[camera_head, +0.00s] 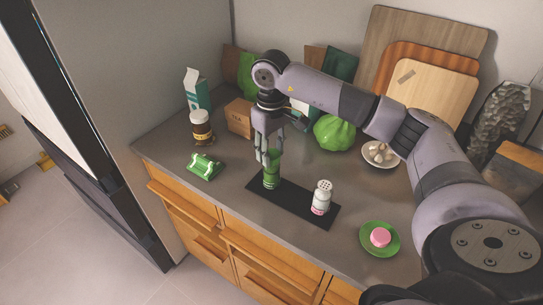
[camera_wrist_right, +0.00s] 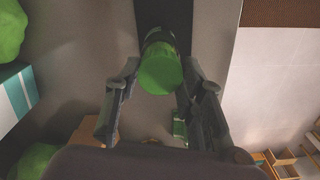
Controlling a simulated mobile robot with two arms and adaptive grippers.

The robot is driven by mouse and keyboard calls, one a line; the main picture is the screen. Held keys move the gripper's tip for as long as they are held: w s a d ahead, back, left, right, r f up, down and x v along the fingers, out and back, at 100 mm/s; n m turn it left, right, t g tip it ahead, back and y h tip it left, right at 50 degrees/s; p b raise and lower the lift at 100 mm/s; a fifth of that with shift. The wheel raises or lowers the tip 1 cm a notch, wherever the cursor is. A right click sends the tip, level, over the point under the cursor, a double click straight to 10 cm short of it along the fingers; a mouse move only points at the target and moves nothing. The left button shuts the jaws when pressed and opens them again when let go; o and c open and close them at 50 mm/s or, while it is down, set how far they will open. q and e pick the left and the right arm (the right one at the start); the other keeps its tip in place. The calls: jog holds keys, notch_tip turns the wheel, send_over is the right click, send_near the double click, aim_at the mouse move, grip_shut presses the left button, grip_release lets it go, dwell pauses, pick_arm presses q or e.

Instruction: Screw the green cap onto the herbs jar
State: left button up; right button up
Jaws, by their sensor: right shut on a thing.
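The herbs jar (camera_head: 271,180) stands upright at the left end of a black mat (camera_head: 296,203) on the counter. The green cap (camera_head: 273,157) is at the top of the jar, between the fingers of my right gripper (camera_head: 268,156), which points straight down and is shut on it. In the right wrist view the round green cap (camera_wrist_right: 160,74) sits between the two fingertips (camera_wrist_right: 159,80), over the jar (camera_wrist_right: 161,38). Whether the cap's threads are engaged cannot be told. My left gripper is not in view.
A white shaker (camera_head: 321,197) stands on the mat's right part. A green saucer (camera_head: 366,246) holds a pink cap (camera_head: 380,237). A green holder (camera_head: 204,167), brown jar (camera_head: 202,130), carton (camera_head: 196,90), cardboard box (camera_head: 238,118) and cabbage (camera_head: 334,133) stand around.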

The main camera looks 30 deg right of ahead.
dwell(0.5)
jog(key=m, duration=0.3)
jog(key=shift+f+b, duration=0.15)
jog(key=shift+b, duration=0.2)
jog(key=shift+m, duration=1.5)
jog(key=shift+m, duration=1)
jog(key=m, duration=0.4)
jog(key=shift+f, duration=0.1)
jog(key=m, duration=0.3)
jog(key=shift+f+b, duration=0.1)
jog(key=shift+b, duration=0.25)
jog(key=m, duration=0.3)
